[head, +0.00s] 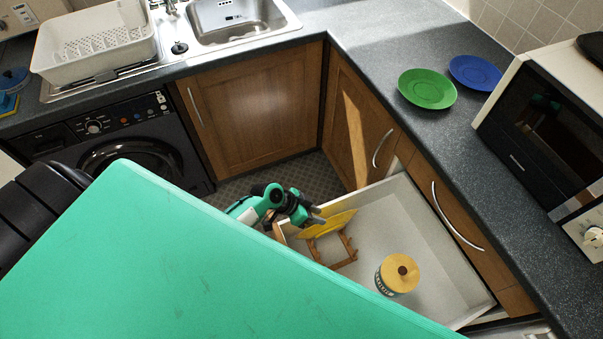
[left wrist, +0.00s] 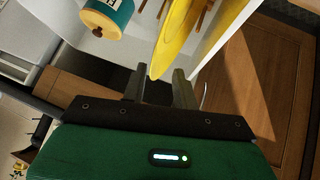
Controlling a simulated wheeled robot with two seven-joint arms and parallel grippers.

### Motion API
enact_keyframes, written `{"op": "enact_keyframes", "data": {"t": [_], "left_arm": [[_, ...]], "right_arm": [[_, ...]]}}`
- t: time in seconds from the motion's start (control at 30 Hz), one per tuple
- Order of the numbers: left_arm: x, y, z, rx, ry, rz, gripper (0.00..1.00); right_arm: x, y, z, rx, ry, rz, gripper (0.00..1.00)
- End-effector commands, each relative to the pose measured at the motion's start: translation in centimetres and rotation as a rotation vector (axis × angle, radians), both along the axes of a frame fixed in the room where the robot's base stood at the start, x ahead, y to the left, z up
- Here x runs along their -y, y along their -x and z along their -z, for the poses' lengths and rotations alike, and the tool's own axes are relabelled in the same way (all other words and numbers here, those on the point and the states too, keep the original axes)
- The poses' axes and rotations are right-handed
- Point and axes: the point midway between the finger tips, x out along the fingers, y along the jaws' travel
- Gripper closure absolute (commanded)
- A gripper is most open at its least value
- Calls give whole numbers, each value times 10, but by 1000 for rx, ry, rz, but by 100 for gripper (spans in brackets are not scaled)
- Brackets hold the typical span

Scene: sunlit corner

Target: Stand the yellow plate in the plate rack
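The yellow plate (head: 335,224) stands tilted on edge at the wooden plate rack (head: 347,246), inside the open drawer (head: 397,222). In the left wrist view the plate (left wrist: 182,38) shows nearly edge-on, with brown rack bars (left wrist: 206,14) beside it. I cannot tell exactly how its lower edge sits in the rack. My left gripper (head: 318,217) is at the plate's left edge in the head view. In the left wrist view its fingers (left wrist: 159,88) are apart, with the plate's rim between or just beyond the tips and gaps on both sides. My right gripper is not in view.
A canister with a wooden lid (head: 398,272) stands in the drawer, right of the rack. A green plate (head: 427,88) and a blue plate (head: 475,72) lie on the counter (head: 380,40) near the microwave (head: 545,125).

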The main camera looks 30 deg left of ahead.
Motion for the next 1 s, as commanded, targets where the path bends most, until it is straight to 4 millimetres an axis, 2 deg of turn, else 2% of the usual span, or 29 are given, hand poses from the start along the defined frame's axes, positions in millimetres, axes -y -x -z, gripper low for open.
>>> {"op": "enact_keyframes", "data": {"t": [0.17,0.4,0.6,0.8,1.0], "left_arm": [[-20,12,-19,2,-4,2,71],[-50,30,-56,1,-3,3,71],[-69,41,-79,1,-2,1,71],[-77,46,-89,0,0,0,71],[-78,46,-91,1,1,0,71]], "right_arm": [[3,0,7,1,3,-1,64],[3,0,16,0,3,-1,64],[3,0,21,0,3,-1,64],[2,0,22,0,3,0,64],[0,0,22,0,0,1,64]]}}
